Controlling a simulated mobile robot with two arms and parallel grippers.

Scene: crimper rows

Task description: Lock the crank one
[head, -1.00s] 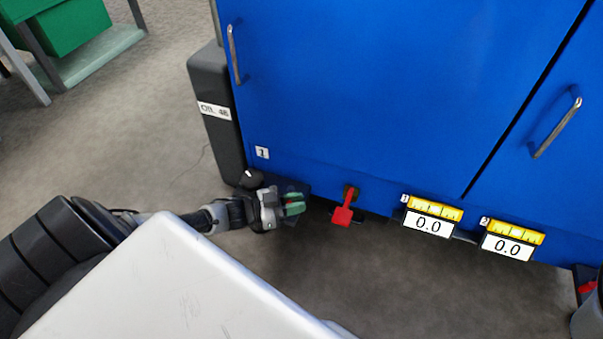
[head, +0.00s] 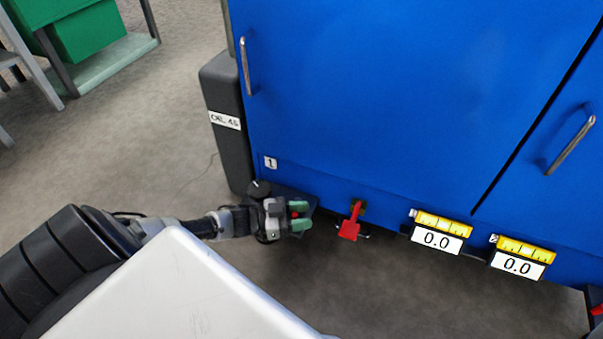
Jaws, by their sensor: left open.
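My left gripper (head: 299,216) reaches in from the left, low at the cabinet's left end. Its two green-tipped fingers are apart. A small red part (head: 295,214) shows between them, largely hidden; I cannot tell whether they touch it. A dark plate (head: 311,199) lies behind the fingers. A black round knob (head: 258,188) is just above the gripper, under a white label with a 1 (head: 270,162). Which of these parts is crank one is hard to tell. A red lever (head: 350,222) hangs to the right, clear of the gripper. My right gripper is out of view.
The blue cabinet (head: 390,100) fills the upper right, with metal handles. Two yellow-topped displays (head: 437,239) (head: 517,267) read 0.0 along its lower edge. A dark box (head: 225,140) stands at its left. Grey floor below is open. Another red part (head: 597,309) shows at the right edge.

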